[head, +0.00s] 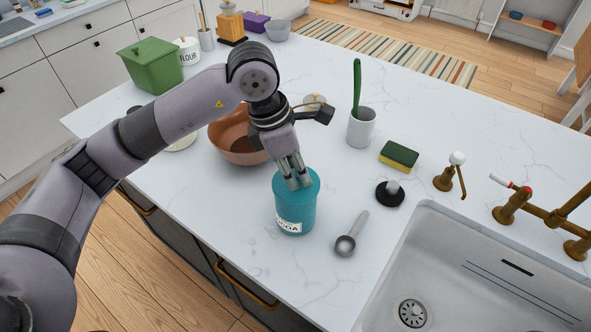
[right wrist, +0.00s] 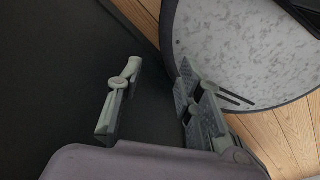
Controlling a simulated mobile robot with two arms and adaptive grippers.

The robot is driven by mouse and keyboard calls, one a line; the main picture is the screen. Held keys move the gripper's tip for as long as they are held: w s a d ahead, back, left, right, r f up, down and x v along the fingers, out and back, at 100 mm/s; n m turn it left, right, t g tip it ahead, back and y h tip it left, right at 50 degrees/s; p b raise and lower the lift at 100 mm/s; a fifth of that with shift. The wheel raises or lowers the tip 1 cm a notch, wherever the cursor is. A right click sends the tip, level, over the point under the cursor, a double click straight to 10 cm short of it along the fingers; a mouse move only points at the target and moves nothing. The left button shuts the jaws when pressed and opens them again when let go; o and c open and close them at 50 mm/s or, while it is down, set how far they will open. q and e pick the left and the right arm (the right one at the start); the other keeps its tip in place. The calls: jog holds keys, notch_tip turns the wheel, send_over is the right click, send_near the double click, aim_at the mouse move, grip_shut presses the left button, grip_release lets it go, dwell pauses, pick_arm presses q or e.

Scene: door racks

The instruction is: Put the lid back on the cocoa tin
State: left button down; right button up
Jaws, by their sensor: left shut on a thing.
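The teal cocoa tin (head: 294,216) stands upright on the white counter, with a white label low on its front. My left gripper (head: 294,182) points down over the tin's top, its fingers shut on the teal lid (head: 312,181). The lid is at the tin's mouth; the fingers hide its middle, and I cannot tell whether it is fully seated. My right gripper (right wrist: 160,68) shows in the right wrist view, its fingers apart with nothing between them, away from the tin.
A brown bowl (head: 228,148) stands just left of the tin. A metal scoop (head: 346,243), a black disc with a knob (head: 390,197) and a sponge (head: 399,155) lie right of it. The sink (head: 440,225) is at the front right. A white cup (head: 361,130) stands behind.

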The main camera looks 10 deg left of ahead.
pick_arm(q)
jog(key=shift+b, duration=0.35)
dwell(0.5)
dwell(0.5)
jog(key=shift+f+b, duration=0.15)
jog(key=shift+b, duration=0.3)
jog(key=shift+b, duration=0.4)
dwell(0.6)
dwell(0.4)
jog(key=c, duration=1.3)
grip_release()
jog(key=shift+c, duration=0.2)
jog(key=shift+o, duration=0.2)
jog(key=o, duration=0.4)
jog(key=shift+o, duration=0.2)
